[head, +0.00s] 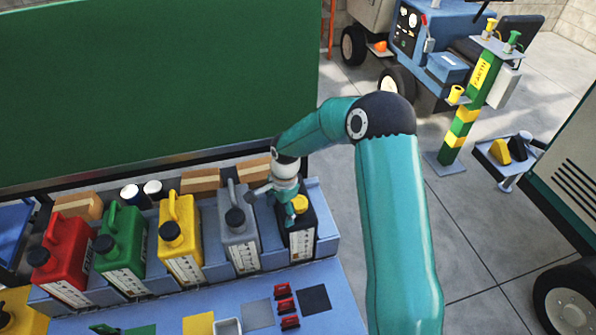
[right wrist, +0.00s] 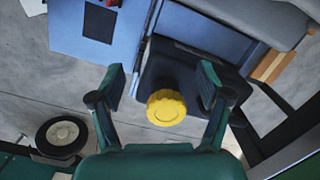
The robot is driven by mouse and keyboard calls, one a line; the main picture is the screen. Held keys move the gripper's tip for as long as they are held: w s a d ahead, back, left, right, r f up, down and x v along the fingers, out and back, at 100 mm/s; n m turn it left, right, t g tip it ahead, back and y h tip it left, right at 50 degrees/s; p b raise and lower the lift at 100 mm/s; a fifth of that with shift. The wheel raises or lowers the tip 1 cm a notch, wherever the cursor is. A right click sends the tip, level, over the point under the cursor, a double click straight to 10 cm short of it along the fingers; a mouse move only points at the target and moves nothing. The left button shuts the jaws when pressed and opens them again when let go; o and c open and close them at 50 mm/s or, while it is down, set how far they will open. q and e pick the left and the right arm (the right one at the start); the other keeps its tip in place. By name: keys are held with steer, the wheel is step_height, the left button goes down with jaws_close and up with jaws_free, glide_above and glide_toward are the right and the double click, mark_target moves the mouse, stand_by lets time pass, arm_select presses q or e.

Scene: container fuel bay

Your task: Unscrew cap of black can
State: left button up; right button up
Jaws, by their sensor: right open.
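The black can (head: 301,239) stands at the right end of a row of cans on the blue bench. Its yellow cap (head: 299,204) is on top, and it also shows in the right wrist view (right wrist: 166,107). My right gripper (head: 291,213) is above the black can, beside the cap. In the right wrist view its two fingers (right wrist: 163,82) are open, one on each side of the cap, with a gap on both sides. The black can's body (right wrist: 185,65) shows behind the cap there. My left gripper is not in view.
Grey (head: 238,232), yellow (head: 181,240), green (head: 122,250) and red (head: 64,262) cans stand left of the black can, the grey one close by. Red clips (head: 286,303) and coloured squares lie in front. A green panel (head: 150,80) rises behind.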

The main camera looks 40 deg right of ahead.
mark_target(298, 202)
steer(key=d+r+m, duration=0.2)
steer(key=d+r, duration=0.1)
steer(key=d+r+m+h, duration=0.1)
steer(key=d+r+m, duration=0.1)
steer(key=d+r, duration=0.2)
steer(key=shift+r+m+p, duration=0.15)
steer(key=shift+m+p, duration=0.15)
steer(key=shift+p, duration=0.05)
steer(key=shift+w+f+b, duration=0.1)
steer(key=shift+f+b, duration=2.55)
steer(key=shift+f, duration=1.8)
steer(key=shift+f+b, duration=1)
steer(key=shift+b, duration=0.05)
